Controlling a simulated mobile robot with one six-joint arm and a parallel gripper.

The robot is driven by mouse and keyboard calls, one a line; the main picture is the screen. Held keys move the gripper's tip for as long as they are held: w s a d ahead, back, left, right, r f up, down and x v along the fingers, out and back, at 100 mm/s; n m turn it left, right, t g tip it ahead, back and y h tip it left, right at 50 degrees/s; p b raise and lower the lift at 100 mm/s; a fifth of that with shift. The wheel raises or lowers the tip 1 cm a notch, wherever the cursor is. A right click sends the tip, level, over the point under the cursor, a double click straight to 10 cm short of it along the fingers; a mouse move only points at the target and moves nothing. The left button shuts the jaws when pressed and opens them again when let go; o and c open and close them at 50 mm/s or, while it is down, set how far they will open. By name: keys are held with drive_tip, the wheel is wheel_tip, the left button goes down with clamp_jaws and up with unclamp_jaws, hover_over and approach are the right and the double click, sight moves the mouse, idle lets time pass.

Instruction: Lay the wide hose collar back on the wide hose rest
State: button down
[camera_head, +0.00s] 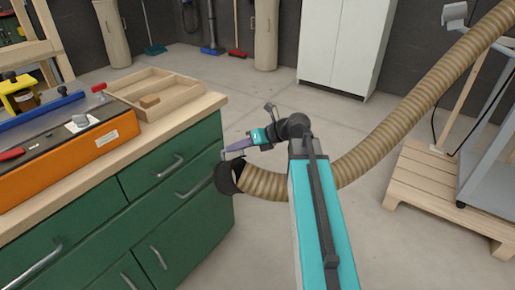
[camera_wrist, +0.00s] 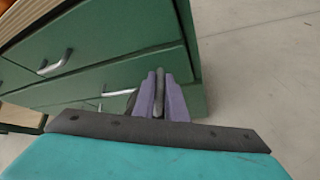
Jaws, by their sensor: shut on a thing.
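The wide hose collar (camera_head: 227,178) is a black ring at the end of the tan ribbed hose (camera_head: 400,122), close to the right end of the green cabinet. My gripper (camera_head: 228,154) has lavender fingers and is shut on the collar's upper edge. In the wrist view my gripper (camera_wrist: 159,88) has a dark grey strip of the collar (camera_wrist: 160,82) between its fingers; most of the collar is hidden there. The collar looks held clear of the floor; whether it touches the cabinet I cannot tell. I cannot pick out the wide hose rest.
The green cabinet (camera_head: 150,185) stands at the left with a wooden tray (camera_head: 181,81) and an orange machine (camera_head: 70,155) on top. A wooden pallet (camera_head: 425,180) lies at the right. The hose rises to the upper right. Grey floor is open between.

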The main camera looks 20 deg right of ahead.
drive_tip(key=shift+n+g+y, duration=0.4)
drive_tip(key=shift+n, duration=0.2)
drive_tip(key=s+a+r, duration=0.1)
drive_tip(key=a, duration=0.1)
drive_tip(key=s+a+r, duration=0.1)
drive_tip(key=a, duration=0.1)
drive_tip(key=s+a+r, duration=0.1)
drive_tip(key=a, duration=0.1)
drive_tip(key=shift+s+a+r, duration=0.1)
drive_tip(key=shift+a, duration=0.3)
